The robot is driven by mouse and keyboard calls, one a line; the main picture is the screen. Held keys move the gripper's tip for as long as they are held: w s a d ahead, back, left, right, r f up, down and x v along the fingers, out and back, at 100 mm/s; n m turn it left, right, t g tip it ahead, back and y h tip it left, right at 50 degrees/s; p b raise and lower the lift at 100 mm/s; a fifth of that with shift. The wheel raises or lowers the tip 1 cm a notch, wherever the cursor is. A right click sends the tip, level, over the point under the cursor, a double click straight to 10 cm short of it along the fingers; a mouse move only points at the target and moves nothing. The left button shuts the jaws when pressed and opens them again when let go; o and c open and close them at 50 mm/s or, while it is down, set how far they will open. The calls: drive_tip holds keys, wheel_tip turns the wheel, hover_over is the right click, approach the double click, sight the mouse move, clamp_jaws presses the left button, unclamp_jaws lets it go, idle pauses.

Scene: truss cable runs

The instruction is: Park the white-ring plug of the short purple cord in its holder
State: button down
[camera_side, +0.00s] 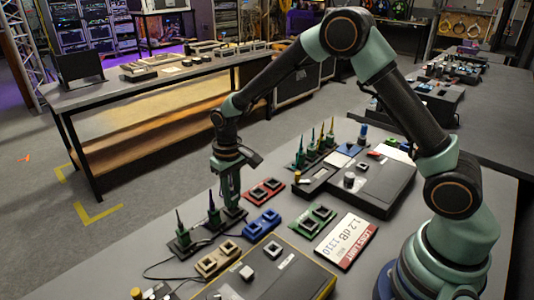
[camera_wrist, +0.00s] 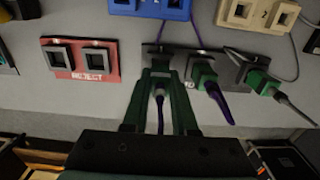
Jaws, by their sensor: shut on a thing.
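My gripper (camera_wrist: 163,78) is shut on the white-ring plug (camera_wrist: 159,94) in the wrist view. A pale ring shows between the fingers, with a dark purple tail below it. The plug's front end is hidden by the fingers, at a dark holder (camera_wrist: 156,49); I cannot tell how deep it sits. Purple cord (camera_wrist: 163,31) runs up behind the holder. A green plug (camera_wrist: 204,75) with a purple tail stands in the holder beside it. In the side view my gripper (camera_side: 233,209) points down at the right end of the holder row; the held plug is not clear there.
Another green plug (camera_wrist: 262,84) with a dark tail stands at right in the wrist view. A red REJECT block (camera_wrist: 80,62) is left of my gripper. Blue (camera_side: 262,222) and tan (camera_side: 218,258) socket blocks lie near. Loose black cable (camera_side: 160,268) lies at the table edge.

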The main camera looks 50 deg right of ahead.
drive_tip(key=shift+f, duration=0.8)
idle(1.4)
drive_tip(key=c, duration=0.6)
unclamp_jaws()
drive_tip(key=shift+r, duration=0.1)
drive_tip(key=shift+r, duration=2.35)
drive_tip(key=shift+r, duration=2.05)
drive_tip(key=shift+r, duration=0.1)
